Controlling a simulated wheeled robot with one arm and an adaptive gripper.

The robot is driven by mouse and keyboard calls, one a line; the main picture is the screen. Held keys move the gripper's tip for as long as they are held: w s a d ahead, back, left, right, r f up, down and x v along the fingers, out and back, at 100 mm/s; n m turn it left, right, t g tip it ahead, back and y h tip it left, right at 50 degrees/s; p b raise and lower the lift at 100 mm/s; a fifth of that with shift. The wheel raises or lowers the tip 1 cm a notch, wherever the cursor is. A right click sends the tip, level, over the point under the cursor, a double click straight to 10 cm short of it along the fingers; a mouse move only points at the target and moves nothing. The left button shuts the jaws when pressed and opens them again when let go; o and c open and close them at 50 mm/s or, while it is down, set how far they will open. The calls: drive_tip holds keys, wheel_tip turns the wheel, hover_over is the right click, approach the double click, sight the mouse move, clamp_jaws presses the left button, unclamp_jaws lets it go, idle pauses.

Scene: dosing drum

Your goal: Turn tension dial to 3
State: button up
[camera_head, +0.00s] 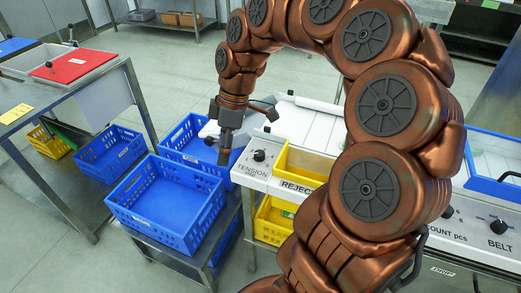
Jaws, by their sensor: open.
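The tension dial (259,155) is a small dark knob on a light panel labelled TENSION (250,170), at the left end of the machine. The number it points to is too small to read. My gripper (224,158) hangs at the end of my copper arm, pointing down, just left of the dial and apart from it in the picture. It is open and looks empty. Its fingertips are small and dark here, and its exact height over the blue crates is hard to tell.
Blue crates (150,222) stand on a rack below and left of the panel. A yellow REJECT bin (305,163) sits right of the dial. Other knobs, COUNT and BELT (500,227), are at far right. A metal table (40,100) with a red lid stands left.

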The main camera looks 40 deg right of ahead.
drive_tip(key=w+d+f+n, duration=0.1)
drive_tip(key=w+d+f, duration=0.15)
drive_tip(key=d, duration=0.25)
drive_tip(key=w+d+f+n, duration=0.1)
drive_tip(key=w+d, duration=0.2)
drive_tip(key=d, duration=0.2)
drive_tip(key=n+t, duration=0.1)
drive_tip(key=n, duration=0.1)
approach(260, 153)
drive_tip(key=f, duration=0.1)
drive_tip(key=shift+d+f+y+p, duration=0.1)
drive_tip(key=shift+f+y+p, duration=0.25)
drive_tip(key=shift+f+y, duration=0.15)
drive_tip(key=shift+p+x, duration=1.1)
drive_tip(key=shift+x, duration=2.55)
drive_tip(key=shift+w, duration=0.1)
drive_tip(key=shift+c, duration=0.3)
drive_tip(key=c, duration=1.1)
drive_tip(key=shift+f+m+b, duration=0.1)
drive_tip(key=shift+m+b, duration=0.3)
drive_tip(key=shift+b, duration=0.1)
